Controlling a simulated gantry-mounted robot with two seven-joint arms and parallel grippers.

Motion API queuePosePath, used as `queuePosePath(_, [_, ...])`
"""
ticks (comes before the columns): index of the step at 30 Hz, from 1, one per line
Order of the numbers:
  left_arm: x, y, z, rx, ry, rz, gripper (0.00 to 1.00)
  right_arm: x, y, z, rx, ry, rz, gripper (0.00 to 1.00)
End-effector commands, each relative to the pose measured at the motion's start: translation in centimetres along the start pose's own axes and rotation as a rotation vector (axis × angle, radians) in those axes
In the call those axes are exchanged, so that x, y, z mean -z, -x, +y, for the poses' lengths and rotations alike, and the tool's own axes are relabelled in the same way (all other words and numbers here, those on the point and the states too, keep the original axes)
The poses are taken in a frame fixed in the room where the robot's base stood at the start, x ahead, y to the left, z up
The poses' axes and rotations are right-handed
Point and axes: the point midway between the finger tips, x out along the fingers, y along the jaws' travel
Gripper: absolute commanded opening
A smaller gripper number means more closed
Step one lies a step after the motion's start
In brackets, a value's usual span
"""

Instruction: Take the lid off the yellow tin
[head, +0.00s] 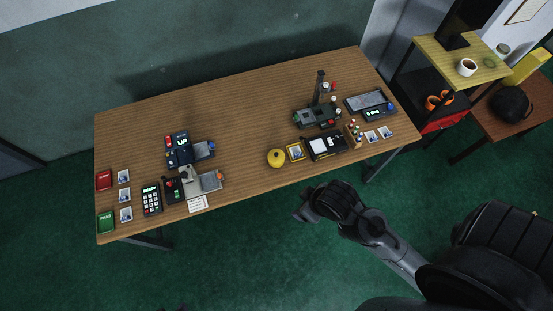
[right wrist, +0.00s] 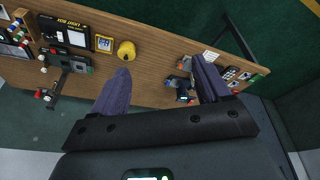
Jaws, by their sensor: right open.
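The yellow tin (head: 276,158) stands near the front edge of the wooden table, right of the middle. In the right wrist view the round yellow tin (right wrist: 126,50) lies beyond my gripper, near the left finger. Its lid cannot be told apart from its body at this size. My right gripper (head: 300,216) is off the table's front edge, to the right of the tin and apart from it. In the right wrist view its two fingers (right wrist: 160,88) are spread wide with nothing between them. My left gripper is not in view.
Right of the tin lie a yellow-framed card (head: 295,152) and a black light box (head: 326,146). A grey stand (head: 318,112) rises behind them. Devices and a keypad (head: 152,199) sit at the table's left. The wooden table (head: 245,110) is bare behind the tin.

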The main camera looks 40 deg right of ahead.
Motion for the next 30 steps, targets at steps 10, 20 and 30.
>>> queuePosePath(10, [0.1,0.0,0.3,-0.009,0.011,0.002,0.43,0.0,0.0,0.0,-0.001,-0.001,0.001,0.94])
queuePosePath(20, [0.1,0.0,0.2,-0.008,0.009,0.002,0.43,-0.9,-0.9,0.0,-0.006,-0.217,-0.045,0.94])
queuePosePath(30, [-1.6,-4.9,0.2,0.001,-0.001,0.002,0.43,-7.8,-18.5,4.2,-0.232,-0.784,-0.385,0.94])
